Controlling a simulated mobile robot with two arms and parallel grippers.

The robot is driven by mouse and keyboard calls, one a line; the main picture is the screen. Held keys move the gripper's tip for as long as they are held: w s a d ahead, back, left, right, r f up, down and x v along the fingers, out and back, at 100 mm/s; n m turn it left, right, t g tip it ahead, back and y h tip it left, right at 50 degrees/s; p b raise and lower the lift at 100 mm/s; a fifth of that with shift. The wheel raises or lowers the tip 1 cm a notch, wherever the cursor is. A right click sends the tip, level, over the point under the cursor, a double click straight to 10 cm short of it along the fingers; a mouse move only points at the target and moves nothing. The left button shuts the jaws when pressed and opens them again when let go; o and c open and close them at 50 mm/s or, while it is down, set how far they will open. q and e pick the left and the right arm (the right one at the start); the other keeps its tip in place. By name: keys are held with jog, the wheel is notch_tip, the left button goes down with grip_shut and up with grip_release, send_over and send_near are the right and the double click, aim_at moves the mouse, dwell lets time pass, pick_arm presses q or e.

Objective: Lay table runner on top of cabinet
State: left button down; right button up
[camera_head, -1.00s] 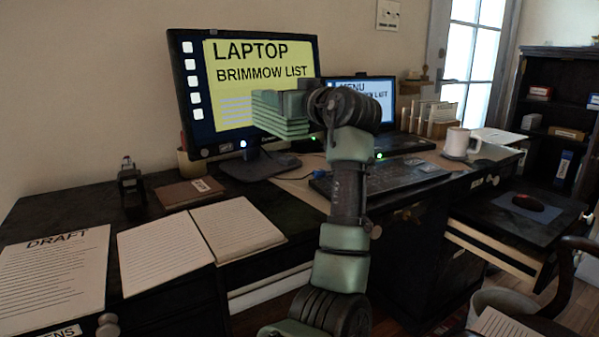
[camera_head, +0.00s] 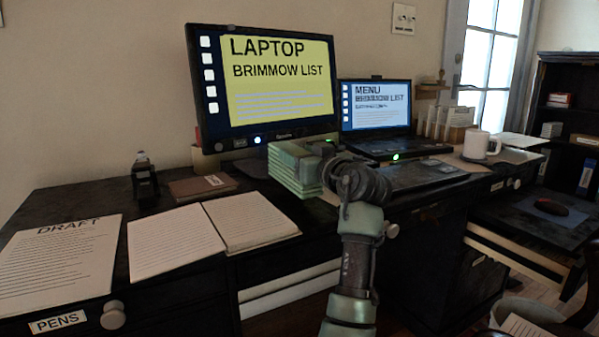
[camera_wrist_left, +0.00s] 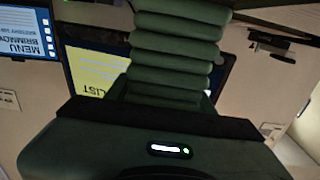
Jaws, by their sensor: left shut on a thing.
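A folded green cloth in several layers, which looks like the table runner (camera_head: 292,171), hangs in front of the monitor's lower right corner. My left gripper (camera_head: 318,148) is shut on it. The fingertips are mostly hidden. A dark desk with drawers (camera_head: 190,310) runs across the head view, and a dark open-shelved unit (camera_head: 560,105) stands at the far right. I cannot tell which is the cabinet. My right gripper is not in view.
On the desk are a large monitor (camera_head: 264,80), a laptop (camera_head: 376,106), a white mug (camera_head: 480,146), a DRAFT sheet (camera_head: 60,265), lined papers (camera_head: 175,240), a brown book (camera_head: 203,186) and a small dark device (camera_head: 144,180). Bare desk top shows between the papers and monitor.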

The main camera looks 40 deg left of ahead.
pick_arm(q)
notch_tip(320, 180, down, 3)
jog(key=shift+f+b, duration=0.1)
jog(key=shift+b, duration=0.3)
jog(key=c, duration=0.6)
grip_release()
